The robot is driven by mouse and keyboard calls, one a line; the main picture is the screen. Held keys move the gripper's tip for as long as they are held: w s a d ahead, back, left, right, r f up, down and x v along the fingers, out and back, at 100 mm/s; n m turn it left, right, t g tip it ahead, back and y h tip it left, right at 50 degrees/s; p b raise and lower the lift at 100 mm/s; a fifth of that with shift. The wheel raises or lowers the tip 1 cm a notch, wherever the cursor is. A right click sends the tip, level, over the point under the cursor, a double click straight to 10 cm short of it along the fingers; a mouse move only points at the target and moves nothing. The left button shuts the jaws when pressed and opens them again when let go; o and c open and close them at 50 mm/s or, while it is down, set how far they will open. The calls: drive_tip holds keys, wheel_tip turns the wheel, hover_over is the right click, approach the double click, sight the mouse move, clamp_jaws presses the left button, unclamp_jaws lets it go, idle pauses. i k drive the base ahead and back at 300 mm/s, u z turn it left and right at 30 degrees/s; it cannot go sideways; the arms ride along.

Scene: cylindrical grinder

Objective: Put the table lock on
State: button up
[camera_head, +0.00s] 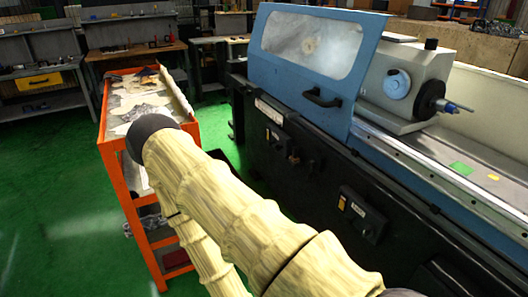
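The cylindrical grinder (330,150) stands across the right half of the head view, with a blue guard and a dark front. Two small control units sit on its dark front: one (278,142) below the guard and one (361,213) further right and nearer. I cannot tell which part is the table lock, or its state. My gripper is not in view. My arm, in a cream ribbed cover, crosses the lower middle and hides part of the grinder's lower front.
An orange cart (112,153) with papers on top stands left of the grinder, behind my arm. Workbenches (40,87) line the back wall. The green floor (60,200) is clear at the left. A black handle (323,97) sticks out from the blue guard.

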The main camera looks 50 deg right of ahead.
sight(311, 173)
drive_tip(key=z, duration=0.05)
drive_tip(key=i, duration=0.9)
drive_tip(key=z, duration=1.1)
drive_tip(key=i, duration=0.6)
drive_tip(key=z, duration=0.75)
